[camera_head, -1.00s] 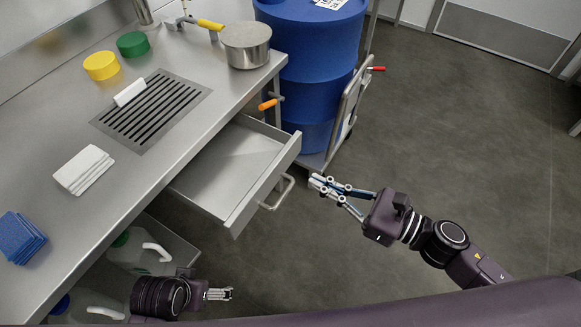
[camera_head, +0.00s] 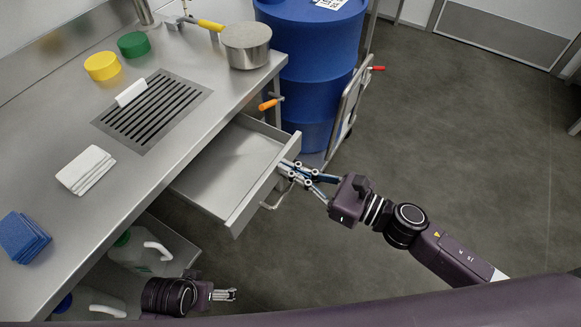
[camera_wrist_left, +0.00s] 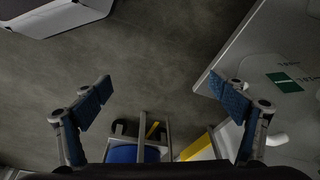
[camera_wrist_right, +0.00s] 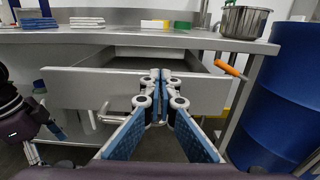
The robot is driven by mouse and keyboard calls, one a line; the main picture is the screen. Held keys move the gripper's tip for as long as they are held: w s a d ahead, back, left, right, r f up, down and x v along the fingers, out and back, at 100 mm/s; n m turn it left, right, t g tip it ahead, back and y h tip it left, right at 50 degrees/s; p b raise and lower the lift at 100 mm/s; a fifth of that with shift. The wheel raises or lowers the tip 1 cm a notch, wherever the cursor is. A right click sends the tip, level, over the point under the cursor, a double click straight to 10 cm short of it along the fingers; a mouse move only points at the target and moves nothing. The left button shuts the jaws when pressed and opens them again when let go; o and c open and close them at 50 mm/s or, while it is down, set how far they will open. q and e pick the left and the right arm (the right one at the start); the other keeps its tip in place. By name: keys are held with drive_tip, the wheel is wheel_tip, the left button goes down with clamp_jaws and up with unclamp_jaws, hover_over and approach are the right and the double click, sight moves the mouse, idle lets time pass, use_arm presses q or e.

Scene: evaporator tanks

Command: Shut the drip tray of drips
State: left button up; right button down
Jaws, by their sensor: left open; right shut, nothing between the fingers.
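The drip tray (camera_head: 222,182) is a grey metal drawer pulled out from under the steel counter, below the slotted drain grate (camera_head: 152,108). Its front panel (camera_wrist_right: 90,88) with a bar handle (camera_head: 268,204) faces my right arm. My right gripper (camera_head: 284,166) is shut and empty, its fingertips at the front panel near the handle; in the right wrist view (camera_wrist_right: 161,75) the tips overlap the panel, and I cannot tell if they touch. My left gripper (camera_head: 233,295) is low beside the lower shelf; the left wrist view shows it open (camera_wrist_left: 165,95) and empty.
A blue drum (camera_head: 308,70) stands on a cart (camera_head: 345,115) right of the tray. An orange valve handle (camera_head: 269,104) sticks out near the tray's far end. White jugs (camera_head: 140,252) stand below the counter. Open floor (camera_head: 460,130) lies to the right.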

drive_tip(key=p+x, duration=0.1)
drive_tip(key=x, duration=0.8)
drive_tip(key=shift+d+r, duration=0.1)
drive_tip(key=shift+r, duration=0.1)
hover_over(235, 155)
drive_tip(key=shift+s+d+f, duration=0.15)
drive_tip(key=shift+s+d, duration=0.2)
drive_tip(key=shift+w+a, duration=0.3)
drive_tip(key=shift+a, duration=0.15)
use_arm(q)
wheel_tip(235, 155, down, 2)
drive_tip(key=shift+d, duration=0.1)
drive_tip(key=shift+s, duration=0.1)
use_arm(e)
drive_tip(key=shift+d, duration=0.1)
